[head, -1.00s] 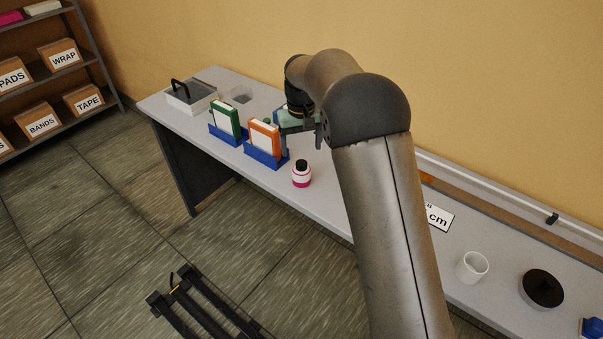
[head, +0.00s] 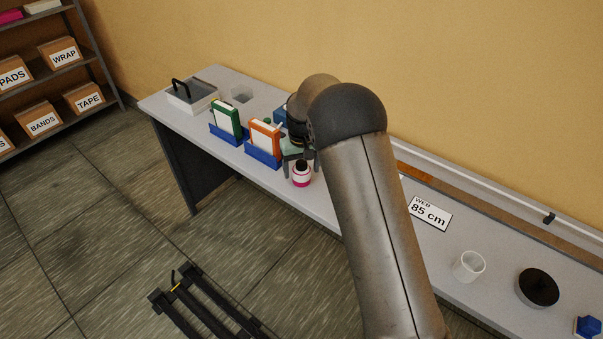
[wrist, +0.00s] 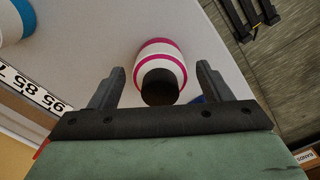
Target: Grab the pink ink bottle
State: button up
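The pink ink bottle (head: 301,177) is white with pink bands and a black cap. It stands upright on the bench near its front edge. In the wrist view the bottle (wrist: 160,62) shows between and a little beyond my two fingers. My gripper (head: 300,167) is right at the bottle in the head view, with a finger on either side of the cap. In the wrist view my gripper (wrist: 156,85) is open, with a gap between each finger and the bottle.
Blue holders with an orange-edged pack (head: 265,136) and a green-edged pack (head: 225,118) stand just left of the bottle.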

jog(key=c, duration=1)
jog(key=shift+o, duration=0.2)
jog(key=shift+r, duration=0.15)
